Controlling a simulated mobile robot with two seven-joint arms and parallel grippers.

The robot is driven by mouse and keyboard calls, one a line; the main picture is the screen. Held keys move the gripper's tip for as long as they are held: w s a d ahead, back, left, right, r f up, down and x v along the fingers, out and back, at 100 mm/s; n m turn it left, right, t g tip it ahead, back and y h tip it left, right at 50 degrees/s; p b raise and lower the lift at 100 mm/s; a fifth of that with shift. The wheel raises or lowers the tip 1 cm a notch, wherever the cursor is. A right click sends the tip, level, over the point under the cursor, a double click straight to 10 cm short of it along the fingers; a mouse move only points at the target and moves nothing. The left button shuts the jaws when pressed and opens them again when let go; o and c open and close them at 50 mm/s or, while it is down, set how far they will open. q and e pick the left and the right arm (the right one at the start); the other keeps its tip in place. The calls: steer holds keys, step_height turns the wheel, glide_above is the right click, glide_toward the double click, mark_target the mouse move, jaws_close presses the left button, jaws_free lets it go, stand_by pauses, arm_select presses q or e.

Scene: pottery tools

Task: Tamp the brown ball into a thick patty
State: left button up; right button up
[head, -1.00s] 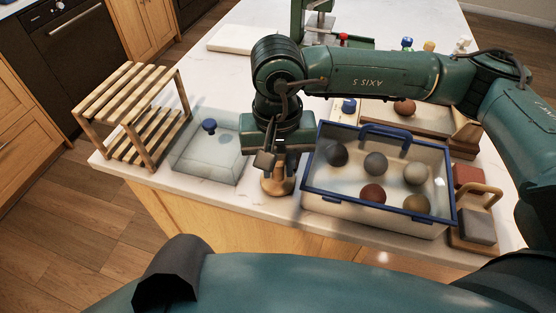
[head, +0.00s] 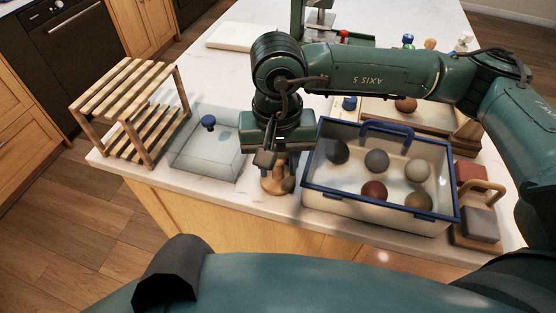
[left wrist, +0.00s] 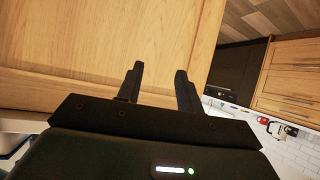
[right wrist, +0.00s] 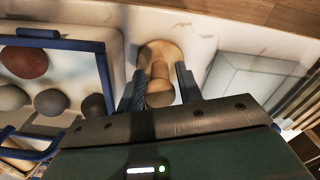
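The wooden tamper (head: 277,183) stands upright on the white counter, left of the blue-rimmed bin. My right gripper (head: 278,160) points down over it. In the right wrist view, the open fingers of the right gripper (right wrist: 160,82) lie on either side of the tamper (right wrist: 158,58), with its rounded knob between them; contact is not clear. A brown ball (head: 405,105) rests on a wooden board (head: 432,120) behind the bin. My left gripper (left wrist: 160,82) is open and empty, with a wooden cabinet front ahead in its wrist view.
The bin (head: 330,203) holds several coloured balls, close right of the tamper. A translucent lidded box (head: 207,155) with a blue knob is to the left, beside a slatted wooden rack (head: 130,105). A grey-based handled block (head: 478,223) stands right. The counter's front edge is near.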

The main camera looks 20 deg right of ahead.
steer(key=o, duration=0.3)
step_height(320, 180, up, 13)
steer(key=b, duration=0.1)
stand_by(0.5)
